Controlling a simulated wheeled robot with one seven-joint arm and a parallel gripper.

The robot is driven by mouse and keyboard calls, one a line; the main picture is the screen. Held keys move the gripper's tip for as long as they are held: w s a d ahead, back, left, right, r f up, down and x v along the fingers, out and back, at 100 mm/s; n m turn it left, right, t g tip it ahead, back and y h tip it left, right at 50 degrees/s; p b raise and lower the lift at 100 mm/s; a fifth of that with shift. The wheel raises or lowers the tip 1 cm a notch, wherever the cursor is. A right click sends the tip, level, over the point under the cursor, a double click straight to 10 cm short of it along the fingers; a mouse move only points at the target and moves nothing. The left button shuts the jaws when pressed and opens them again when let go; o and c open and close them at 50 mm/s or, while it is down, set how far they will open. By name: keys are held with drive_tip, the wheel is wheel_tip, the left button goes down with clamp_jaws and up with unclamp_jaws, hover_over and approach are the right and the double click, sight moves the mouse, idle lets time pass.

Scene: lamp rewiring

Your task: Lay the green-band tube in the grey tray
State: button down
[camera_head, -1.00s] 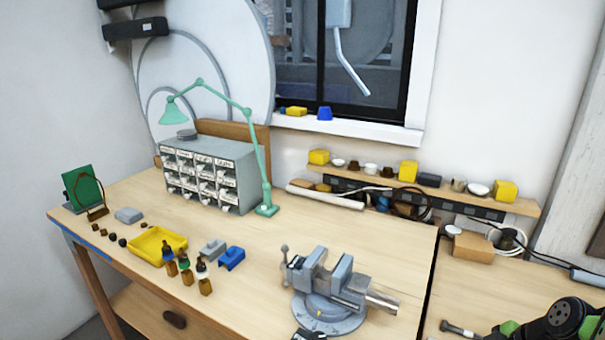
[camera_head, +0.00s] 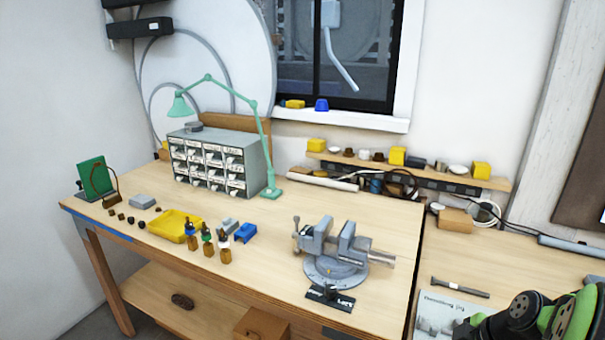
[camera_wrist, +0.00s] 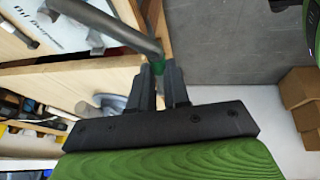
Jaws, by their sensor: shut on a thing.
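In the wrist view my gripper (camera_wrist: 160,85) is shut on a grey tube (camera_wrist: 115,25) at its green band (camera_wrist: 158,67). The tube slants from between the fingertips to the upper left and leaves the frame at the top. It appears held clear above the floor and bench edge. My gripper and the tube are outside the head view. A small grey box-like piece (camera_head: 229,225) stands beside a blue one on the left bench; I cannot tell whether it is the grey tray.
A vise (camera_head: 338,250) stands near the left bench's front edge. Several small bottles (camera_head: 207,240) stand by a yellow tray (camera_head: 174,226). A dark tool (camera_head: 460,287) and a printed sheet (camera_head: 450,312) lie on the right bench. A green lamp (camera_head: 255,150) rises behind.

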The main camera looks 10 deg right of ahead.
drive_tip(key=w+a+f+m+h, duration=0.2)
drive_tip(key=w+a+f+m, duration=0.3)
drive_tip(key=a+f, duration=0.4)
drive_tip(key=w+a+f+m+h, duration=0.2)
drive_tip(key=w+a+f+m, duration=0.4)
drive_tip(key=a+f, duration=0.4)
drive_tip(key=shift+f+h, duration=0.3)
